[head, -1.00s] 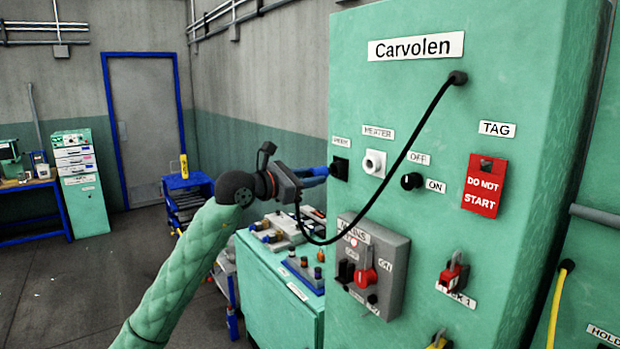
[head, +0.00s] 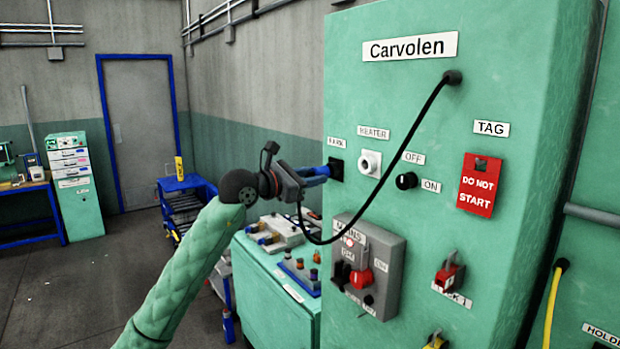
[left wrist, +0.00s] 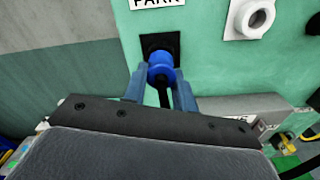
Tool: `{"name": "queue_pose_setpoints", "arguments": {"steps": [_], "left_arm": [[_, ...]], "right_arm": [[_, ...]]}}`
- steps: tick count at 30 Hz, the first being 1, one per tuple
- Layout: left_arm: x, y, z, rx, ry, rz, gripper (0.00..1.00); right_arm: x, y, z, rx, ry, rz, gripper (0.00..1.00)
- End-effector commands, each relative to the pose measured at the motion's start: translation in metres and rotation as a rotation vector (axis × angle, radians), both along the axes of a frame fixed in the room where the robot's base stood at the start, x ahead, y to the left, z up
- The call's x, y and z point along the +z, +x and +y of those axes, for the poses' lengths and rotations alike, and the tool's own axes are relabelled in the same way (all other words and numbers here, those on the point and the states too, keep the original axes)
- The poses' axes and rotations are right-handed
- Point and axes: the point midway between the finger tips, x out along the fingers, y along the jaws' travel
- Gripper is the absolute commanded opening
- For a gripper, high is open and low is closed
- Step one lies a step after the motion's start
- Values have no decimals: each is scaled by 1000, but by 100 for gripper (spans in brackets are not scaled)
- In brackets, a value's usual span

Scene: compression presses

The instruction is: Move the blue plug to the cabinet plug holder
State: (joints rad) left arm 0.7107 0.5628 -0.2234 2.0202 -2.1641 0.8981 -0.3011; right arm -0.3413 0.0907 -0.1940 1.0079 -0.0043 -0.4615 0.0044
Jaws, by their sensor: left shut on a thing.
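My left gripper (head: 322,172) is shut on the blue plug (left wrist: 161,68), its two blue fingers on either side of it in the left wrist view. The plug is right at the square black holder (head: 337,169) under the PARK label on the green cabinet (head: 400,105). The holder shows behind the plug in the left wrist view (left wrist: 172,42). The plug's front end is hidden, so I cannot tell how deep it sits. A black cable (head: 412,130) runs from the cabinet's upper face down to the plug. My right gripper is not in view.
A white HEATER socket (head: 370,163) is just right of the holder. A black OFF/ON knob (head: 406,181), a red tag (head: 480,184) and a grey MAINS switch box (head: 362,268) are on the same panel.

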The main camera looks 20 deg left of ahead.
Motion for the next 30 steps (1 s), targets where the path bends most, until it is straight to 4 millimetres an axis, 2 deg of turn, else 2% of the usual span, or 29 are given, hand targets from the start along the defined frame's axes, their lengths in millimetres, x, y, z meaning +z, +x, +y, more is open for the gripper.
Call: {"name": "queue_pose_setpoints", "arguments": {"steps": [14, 15, 19, 30], "left_arm": [[0, 7, -7, -1, 0, 0, 0], [1, 7, -7, -1, 0, 0, 29], [1, 7, -6, -1, 0, 0, 53], [0, 7, -6, -1, 0, 0, 53]], "right_arm": [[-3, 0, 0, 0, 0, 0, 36], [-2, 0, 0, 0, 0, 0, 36], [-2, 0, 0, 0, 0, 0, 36], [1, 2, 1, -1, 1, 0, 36]]}}
